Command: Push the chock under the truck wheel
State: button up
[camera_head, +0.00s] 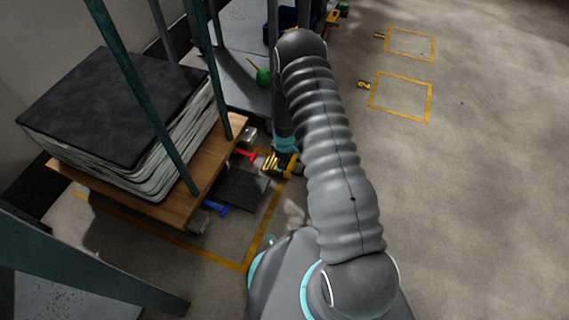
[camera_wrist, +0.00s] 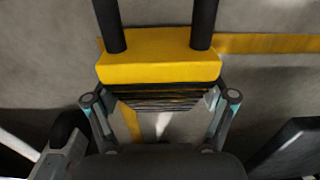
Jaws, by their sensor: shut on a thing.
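The chock (camera_head: 281,163) is a yellow block with black stripes, low by the near right corner of the truck in the head view. In the wrist view the chock (camera_wrist: 158,68) shows a yellow face and a dark striped part. My gripper (camera_head: 286,147) is shut on the chock; its fingers (camera_wrist: 162,100) flank the striped part in the wrist view. The truck (camera_head: 178,212) is a wooden platform with green posts. A grey wheel (camera_head: 249,134) shows partly under its right corner, beside a red piece (camera_head: 246,154), apart from the chock.
A dark-topped stack (camera_head: 115,95) rests on the truck. A blue piece (camera_head: 215,208) and a dark flat plate (camera_head: 241,188) lie low beside it. A yellow floor line (camera_head: 262,240) runs past. A grey shelf (camera_head: 240,82) stands behind. Floor at right is clear, with yellow-marked squares (camera_head: 401,97).

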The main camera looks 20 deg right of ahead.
jog(key=shift+f+b, duration=0.35)
dwell(0.6)
jog(key=o, duration=1.4)
notch_tip(320, 180, up, 11)
jog(key=shift+r, duration=0.5)
